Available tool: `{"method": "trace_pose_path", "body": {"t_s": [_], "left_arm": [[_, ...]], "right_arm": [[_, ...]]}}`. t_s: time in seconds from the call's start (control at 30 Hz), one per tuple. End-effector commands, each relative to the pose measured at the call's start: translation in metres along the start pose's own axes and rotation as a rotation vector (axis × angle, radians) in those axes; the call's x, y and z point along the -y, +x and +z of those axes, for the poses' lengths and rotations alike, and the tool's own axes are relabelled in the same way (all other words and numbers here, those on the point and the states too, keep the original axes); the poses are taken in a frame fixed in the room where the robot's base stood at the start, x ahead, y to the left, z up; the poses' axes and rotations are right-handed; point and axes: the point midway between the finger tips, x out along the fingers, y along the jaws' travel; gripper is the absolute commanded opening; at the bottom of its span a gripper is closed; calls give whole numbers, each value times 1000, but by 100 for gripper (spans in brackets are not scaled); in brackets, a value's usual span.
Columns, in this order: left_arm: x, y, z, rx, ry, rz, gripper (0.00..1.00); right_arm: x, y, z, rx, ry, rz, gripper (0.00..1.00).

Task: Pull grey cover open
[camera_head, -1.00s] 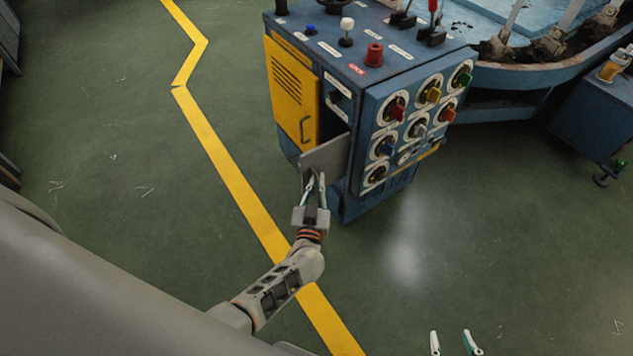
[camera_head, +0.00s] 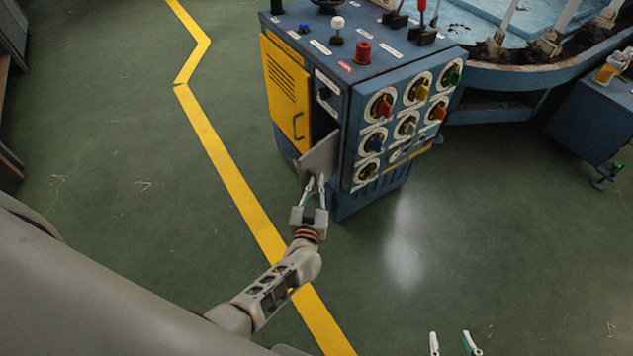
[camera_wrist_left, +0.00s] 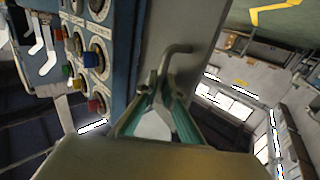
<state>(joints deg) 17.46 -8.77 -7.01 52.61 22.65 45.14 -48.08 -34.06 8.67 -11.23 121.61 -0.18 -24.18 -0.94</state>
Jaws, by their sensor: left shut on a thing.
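The grey cover (camera_head: 321,154) is a flat panel low on the side of the blue control cabinet, below and beside the yellow door. It stands out from the cabinet at an angle, with a dark gap behind it. My left gripper (camera_head: 315,184) is shut on the cover's bent handle, which also shows in the left wrist view (camera_wrist_left: 176,50) in front of the grey panel (camera_wrist_left: 178,25). The left gripper's fingertips (camera_wrist_left: 163,92) close around the handle's lower end. My right gripper (camera_head: 452,342) shows only its two fingertips at the bottom edge, apart and empty.
The blue cabinet (camera_head: 348,200) carries several coloured knobs on its front and levers on top. The yellow door (camera_head: 286,95) is beside the cover. A blue machine (camera_head: 500,78) stands at the back right. The green floor is clear around a yellow line (camera_head: 235,180).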

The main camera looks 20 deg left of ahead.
Motion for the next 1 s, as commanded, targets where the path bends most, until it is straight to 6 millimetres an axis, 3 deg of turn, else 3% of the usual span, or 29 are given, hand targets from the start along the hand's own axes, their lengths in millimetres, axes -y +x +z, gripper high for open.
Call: {"method": "trace_pose_path", "body": {"t_s": [0.37, 0.4, 0.73, 1.0], "left_arm": [[-1, 0, 0, 1, 3, 2, 0], [-1, 0, 0, 1, 3, 2, 14], [0, -1, 0, 0, 1, 1, 14], [-1, -27, 1, 2, 1, 1, 14]], "right_arm": [[1, 0, 0, 0, 6, 1, 40], [1, 0, 0, 0, 7, 1, 40], [2, -1, 2, 4, 2, -2, 40], [1, 0, 1, 1, 2, -1, 40]]}}
